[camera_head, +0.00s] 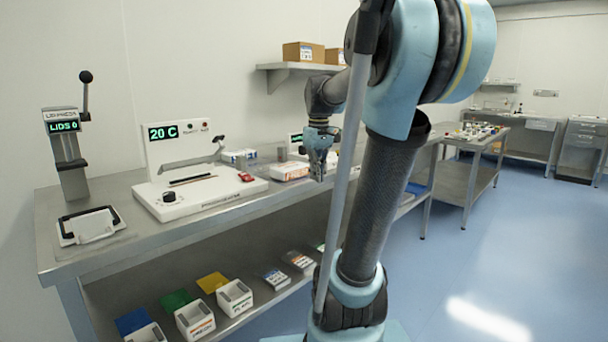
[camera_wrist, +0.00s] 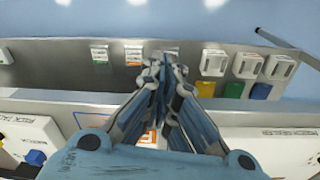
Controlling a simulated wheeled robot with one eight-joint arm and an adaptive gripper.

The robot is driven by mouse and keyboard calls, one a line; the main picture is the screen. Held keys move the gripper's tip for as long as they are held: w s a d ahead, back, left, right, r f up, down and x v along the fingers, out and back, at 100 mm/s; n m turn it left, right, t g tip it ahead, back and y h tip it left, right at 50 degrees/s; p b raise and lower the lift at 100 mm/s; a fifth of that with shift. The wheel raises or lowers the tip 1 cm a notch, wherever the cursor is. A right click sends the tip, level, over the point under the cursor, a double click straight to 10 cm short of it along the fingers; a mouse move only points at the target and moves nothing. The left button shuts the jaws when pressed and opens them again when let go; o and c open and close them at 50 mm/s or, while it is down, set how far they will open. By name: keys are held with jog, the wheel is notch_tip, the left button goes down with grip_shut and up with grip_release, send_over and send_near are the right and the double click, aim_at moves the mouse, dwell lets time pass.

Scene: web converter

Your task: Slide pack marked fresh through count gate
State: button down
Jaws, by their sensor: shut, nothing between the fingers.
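My gripper (camera_head: 318,172) hangs over the bench at the far end of the arm. It is shut and empty; the fingers also show in the wrist view (camera_wrist: 163,70). A white pack with orange print (camera_head: 290,172) lies on the bench just left of it. Part of another white and orange thing (camera_wrist: 150,137) shows below the fingers in the wrist view. No label is readable, so I cannot tell which pack is marked fresh. A small device with a green display (camera_head: 296,140) stands behind, mostly hidden by my arm; I cannot tell whether it is the count gate.
A sealer reading 20 C (camera_head: 200,190) and a lever press (camera_head: 66,150) stand left on the bench (camera_head: 150,240). White bins (camera_head: 195,320) and flat packs (camera_head: 275,278) lie on the lower shelf. Boxes (camera_head: 303,52) sit above.

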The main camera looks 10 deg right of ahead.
aim_at(262, 166)
jog(key=w+d+r+n, duration=0.15)
jog(key=w+r, duration=0.45)
jog(key=w, duration=0.6)
jog(key=shift+n+g, duration=0.4)
jog(key=shift+n, duration=0.05)
jog(key=f, duration=0.3)
jog(key=w+a+f, duration=0.1)
jog(key=f, duration=0.2)
jog(key=w+a+f, duration=0.1)
jog(key=f, duration=0.3)
jog(key=shift+w+a, duration=0.1)
jog(key=shift+w, duration=0.05)
jog(key=shift+w+a, duration=0.3)
jog(key=shift+w, duration=0.1)
jog(key=w+a, duration=0.5)
jog(key=w, duration=0.2)
jog(key=w+a, duration=0.5)
jog(key=w, duration=0.2)
jog(key=w+a, duration=0.5)
jog(key=w, duration=0.2)
jog(key=shift+w+a, duration=0.2)
jog(key=shift+a, duration=0.1)
